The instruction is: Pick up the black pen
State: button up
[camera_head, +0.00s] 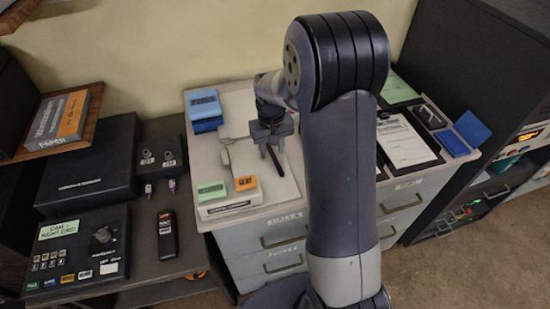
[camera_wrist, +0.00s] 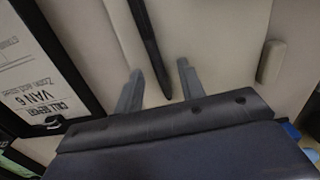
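The black pen (camera_wrist: 150,45) is a thin dark stick in the wrist view. It runs from the top edge down to a tapered tip, which lies between my two fingers in the picture. My gripper (camera_wrist: 159,83) is open, with one grey finger on each side of the pen and a gap to both. I cannot tell how far the fingers are above the desk top. In the head view my gripper (camera_head: 271,148) points down over the light desk top, and the pen (camera_head: 275,161) shows as a short dark line just below it.
A clipboard (camera_head: 405,142) lies right of my arm. A black radio (camera_head: 167,236) lies on the lower left table.

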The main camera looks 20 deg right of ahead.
grip_shut()
dwell(0.3)
dwell(0.3)
